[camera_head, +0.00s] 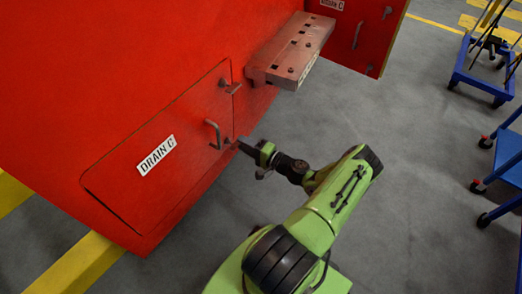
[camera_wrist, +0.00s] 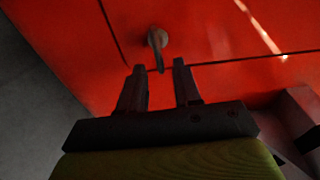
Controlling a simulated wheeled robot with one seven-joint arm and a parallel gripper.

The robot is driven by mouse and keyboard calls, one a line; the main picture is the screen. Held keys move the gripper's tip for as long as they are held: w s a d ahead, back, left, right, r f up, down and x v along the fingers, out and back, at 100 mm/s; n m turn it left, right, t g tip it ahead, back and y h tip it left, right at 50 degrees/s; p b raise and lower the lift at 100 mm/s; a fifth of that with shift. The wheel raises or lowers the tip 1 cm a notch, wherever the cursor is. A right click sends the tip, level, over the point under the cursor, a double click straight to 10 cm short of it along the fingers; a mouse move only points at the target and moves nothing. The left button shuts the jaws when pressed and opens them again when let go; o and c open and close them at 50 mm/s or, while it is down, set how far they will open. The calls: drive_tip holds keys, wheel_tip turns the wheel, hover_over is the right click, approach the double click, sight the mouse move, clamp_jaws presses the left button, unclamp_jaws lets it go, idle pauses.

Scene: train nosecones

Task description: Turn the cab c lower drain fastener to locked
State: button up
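The red panel marked DRAIN C (camera_head: 150,175) lies closed against the red cab side in the head view. Its lower drain fastener (camera_head: 227,141) is a small metal piece at the panel's right edge, below the handle. In the wrist view the fastener (camera_wrist: 157,38) is a round grey knob with a thin tab pointing toward my gripper. My gripper (camera_wrist: 159,68) is open, with one dark finger on each side of the tab's end. Whether a finger touches the tab I cannot tell. In the head view my gripper (camera_head: 240,146) is right beside the fastener.
An upper fastener (camera_head: 232,87) and a bar handle (camera_head: 214,134) are on the same panel. Blue carts (camera_head: 485,75) stand at far right. The grey floor between is clear.

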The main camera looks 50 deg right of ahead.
drive_tip(key=s+d+p, duration=0.1)
drive_tip(key=s, duration=1.2)
drive_tip(key=shift+d+p, duration=0.2)
drive_tip(key=shift+p, duration=0.15)
drive_tip(key=shift+s, duration=0.1)
drive_tip(key=w+a+r+n+g+y, duration=0.2)
drive_tip(key=w+a+r+n+g, duration=0.2)
drive_tip(key=a+r+n+g, duration=0.4)
drive_tip(key=w+a+r+n+g+y, duration=0.1)
drive_tip(key=w+a+r+n+g, duration=0.5)
drive_tip(key=a+r, duration=0.4)
drive_tip(key=s+a+r+n+t+h, duration=0.25)
drive_tip(key=s+a+r+h, duration=0.25)
drive_tip(key=s+a+r, duration=0.85)
wheel_tip(320, 180, up, 13)
drive_tip(key=s+d+p, duration=0.1)
drive_tip(key=p, duration=1.2)
drive_tip(key=shift+s+d+r+g, duration=0.15)
drive_tip(key=shift+d+r+g, duration=0.05)
drive_tip(key=shift+g, duration=0.25)
drive_tip(key=shift+n, duration=0.25)
